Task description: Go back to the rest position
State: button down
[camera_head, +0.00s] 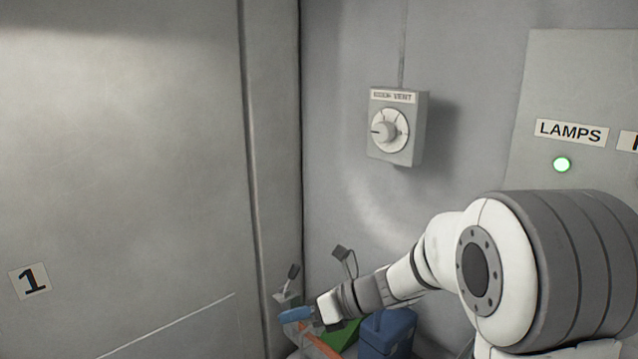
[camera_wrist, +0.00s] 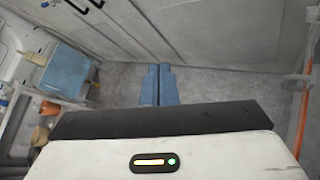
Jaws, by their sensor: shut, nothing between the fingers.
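My gripper (camera_head: 296,314) shows in the head view at the lower middle, at the end of my outstretched arm, with blue fingers pointing left. In the wrist view its two blue fingers (camera_wrist: 159,85) lie side by side, touching. The gripper is shut and empty. Bare grey floor and the foot of a wall show beyond the fingertips.
A dial box (camera_head: 396,127) is on the wall. A blue container (camera_head: 388,332) stands below my arm, beside a green object (camera_head: 341,335). An orange bar (camera_wrist: 301,125) runs at the wrist view's right.

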jog(key=s+d+r+n+t+h+p, duration=0.1)
jog(key=s+d+r+n+h+p, duration=0.1)
jog(key=s+d+n+h, duration=1.1)
jog(key=s+d+n+p, duration=0.1)
jog(key=s+d+n, duration=0.3)
jog(key=d+n, duration=0.3)
jog(key=shift+s+n, duration=0.4)
jog(key=shift+n, duration=2.4)
jog(key=shift+a+r, duration=0.1)
jog(key=shift+a, duration=0.05)
